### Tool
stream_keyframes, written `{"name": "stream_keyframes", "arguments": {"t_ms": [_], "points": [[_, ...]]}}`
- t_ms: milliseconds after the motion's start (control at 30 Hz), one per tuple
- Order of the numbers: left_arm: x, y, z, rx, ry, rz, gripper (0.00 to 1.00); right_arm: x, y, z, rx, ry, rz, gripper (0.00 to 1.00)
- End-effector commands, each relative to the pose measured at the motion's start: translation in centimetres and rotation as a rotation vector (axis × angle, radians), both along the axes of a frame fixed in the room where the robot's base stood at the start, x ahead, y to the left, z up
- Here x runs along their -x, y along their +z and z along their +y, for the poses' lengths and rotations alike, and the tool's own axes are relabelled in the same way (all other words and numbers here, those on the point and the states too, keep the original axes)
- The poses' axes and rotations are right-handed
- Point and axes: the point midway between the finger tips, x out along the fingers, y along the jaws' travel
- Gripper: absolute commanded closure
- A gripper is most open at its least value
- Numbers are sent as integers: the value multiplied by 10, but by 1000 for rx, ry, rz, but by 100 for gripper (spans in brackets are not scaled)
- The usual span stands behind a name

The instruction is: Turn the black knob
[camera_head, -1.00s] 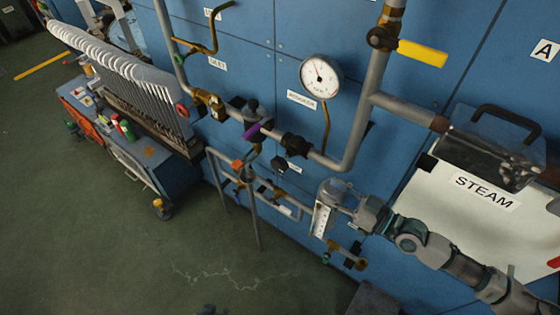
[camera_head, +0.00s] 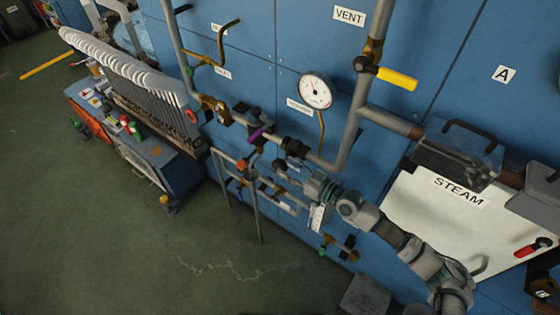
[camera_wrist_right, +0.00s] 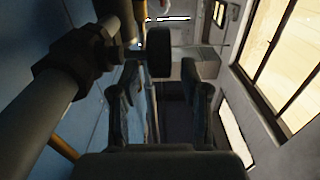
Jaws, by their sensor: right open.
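The black knob (camera_head: 279,165) sticks out from the pipework below the gauge in the head view. In the right wrist view, a black block-like knob (camera_wrist_right: 158,50) shows between and just beyond the two fingertips. My right gripper (camera_head: 302,177) is just right of the knob in the head view, pointing left towards it. Its fingers (camera_wrist_right: 160,78) are apart in the wrist view, with a clear gap on each side of the knob. I see no contact. My left gripper is not in view.
A grey pipe (camera_head: 348,142) with a black fitting (camera_head: 295,147) runs close above my right gripper. A dial gauge (camera_head: 315,91), purple handle (camera_head: 256,135) and yellow-handled valve (camera_head: 397,78) are nearby. Smaller pipes and valves (camera_head: 340,246) sit below. The left floor is open.

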Motion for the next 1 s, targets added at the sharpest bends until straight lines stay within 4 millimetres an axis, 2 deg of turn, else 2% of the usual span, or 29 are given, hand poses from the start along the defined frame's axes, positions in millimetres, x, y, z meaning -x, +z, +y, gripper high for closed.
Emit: {"name": "stream_keyframes", "arguments": {"t_ms": [100,233,567,633,767,1000], "points": [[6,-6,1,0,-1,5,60,-11,2,16,-1,0,-2,54],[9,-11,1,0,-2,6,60,-18,0,25,0,0,0,54],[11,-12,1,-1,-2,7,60,-20,-1,28,1,0,0,54],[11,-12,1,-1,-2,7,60,-20,-1,28,1,0,0,67],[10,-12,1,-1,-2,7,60,-20,-1,28,1,0,0,99],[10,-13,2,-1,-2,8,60,-21,0,28,2,-1,0,100]]}}
